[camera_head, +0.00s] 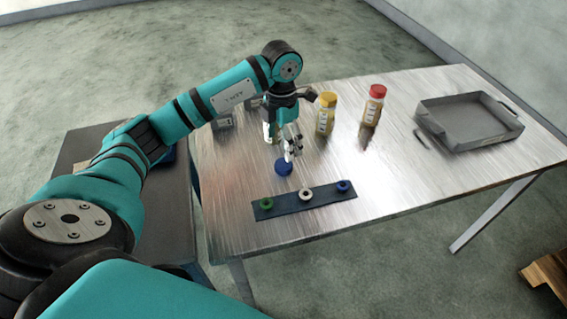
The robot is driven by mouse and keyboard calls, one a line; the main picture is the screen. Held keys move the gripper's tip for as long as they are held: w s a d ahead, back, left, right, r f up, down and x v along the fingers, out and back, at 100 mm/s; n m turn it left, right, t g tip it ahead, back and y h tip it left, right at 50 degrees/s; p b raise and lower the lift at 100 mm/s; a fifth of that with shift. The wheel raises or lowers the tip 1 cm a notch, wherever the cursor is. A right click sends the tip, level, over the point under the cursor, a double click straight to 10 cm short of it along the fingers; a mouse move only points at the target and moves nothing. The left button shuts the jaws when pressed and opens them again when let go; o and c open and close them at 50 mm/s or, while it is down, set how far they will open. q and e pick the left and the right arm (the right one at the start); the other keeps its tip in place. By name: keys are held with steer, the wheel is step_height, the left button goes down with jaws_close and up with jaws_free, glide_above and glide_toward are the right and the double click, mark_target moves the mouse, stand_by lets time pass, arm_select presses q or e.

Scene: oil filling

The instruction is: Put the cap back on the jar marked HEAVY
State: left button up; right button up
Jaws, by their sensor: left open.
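My left gripper (291,153) is open and points down over the table. A round blue piece (283,168) is right below its fingertips; I cannot tell whether they touch it. A dark strip (284,209) in front carries a green ring-like cap (266,203), a white one (306,194) and a blue one (343,186). A jar with a yellow cap (326,114) and a jar with a red cap (374,106) stand upright behind. Another jar (267,131) is mostly hidden behind my left gripper. The jar labels are too small to read. My right gripper is not in view.
A grey tray (432,122) lies at the right of the metal table (410,185). A small grey box (222,123) is at the left, partly behind my left arm. A darker side table (163,220) adjoins on the left. The table's front right is clear.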

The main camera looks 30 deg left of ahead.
mark_target(283, 164)
arm_select(q)
step_height(283, 164, down, 3)
steer(key=shift+r, duration=0.1)
steer(key=shift+f, duration=0.55)
steer(key=shift+w+f+p, duration=0.15)
steer(key=shift+f+p, duration=0.3)
steer(key=shift+f, duration=0.85)
steer(key=shift+w+f+p, duration=0.15)
steer(key=shift+f+p, duration=0.25)
steer(key=shift+f, duration=0.9)
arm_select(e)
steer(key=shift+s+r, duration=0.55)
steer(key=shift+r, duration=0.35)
arm_select(q)
steer(key=c, duration=0.8)
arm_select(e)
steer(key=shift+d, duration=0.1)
